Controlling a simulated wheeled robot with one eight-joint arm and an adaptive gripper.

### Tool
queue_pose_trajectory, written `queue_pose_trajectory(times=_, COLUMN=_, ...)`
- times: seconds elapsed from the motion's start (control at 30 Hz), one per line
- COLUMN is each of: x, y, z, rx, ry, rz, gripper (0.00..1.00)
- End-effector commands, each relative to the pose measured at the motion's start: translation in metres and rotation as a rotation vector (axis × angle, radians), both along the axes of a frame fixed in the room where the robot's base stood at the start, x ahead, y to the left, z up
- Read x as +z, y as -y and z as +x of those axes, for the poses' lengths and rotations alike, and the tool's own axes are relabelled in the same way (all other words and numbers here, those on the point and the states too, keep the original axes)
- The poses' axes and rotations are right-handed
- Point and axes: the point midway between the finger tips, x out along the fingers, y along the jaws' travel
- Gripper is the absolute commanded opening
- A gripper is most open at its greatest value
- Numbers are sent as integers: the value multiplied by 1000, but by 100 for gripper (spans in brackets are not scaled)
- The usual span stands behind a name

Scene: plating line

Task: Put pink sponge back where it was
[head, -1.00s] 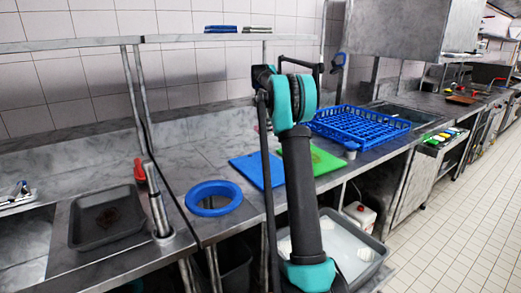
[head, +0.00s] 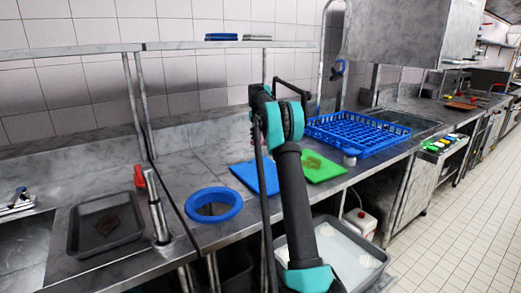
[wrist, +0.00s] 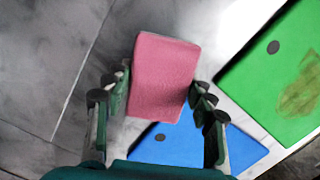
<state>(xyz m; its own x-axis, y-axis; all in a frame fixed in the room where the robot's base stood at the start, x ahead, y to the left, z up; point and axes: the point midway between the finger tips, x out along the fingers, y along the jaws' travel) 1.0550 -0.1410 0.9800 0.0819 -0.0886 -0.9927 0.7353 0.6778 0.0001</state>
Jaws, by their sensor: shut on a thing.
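The pink sponge (wrist: 166,78) is a soft rectangular block held between the fingers of my gripper (wrist: 160,85) in the wrist view. My gripper is shut on it, with a finger on its left and a finger on its right. The sponge appears over the grey steel counter (wrist: 70,40), partly covering the blue board in the picture; its exact height cannot be told.
A blue board (head: 262,179) and a stained green board (head: 325,170) lie on the counter. A grey tray (head: 80,245) is farther left. A shelf (head: 190,45) runs above the counter.

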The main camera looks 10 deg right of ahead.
Motion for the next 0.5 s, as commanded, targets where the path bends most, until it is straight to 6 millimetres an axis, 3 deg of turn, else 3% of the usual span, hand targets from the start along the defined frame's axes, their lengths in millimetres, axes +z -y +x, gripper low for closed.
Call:
queue_pose_trajectory(times=0.37, x=-41, y=0, z=0, rx=-1, ry=0, rz=0, gripper=28)
queue_pose_trajectory(times=0.5, x=-44, y=0, z=0, rx=-1, ry=0, rz=0, gripper=28)
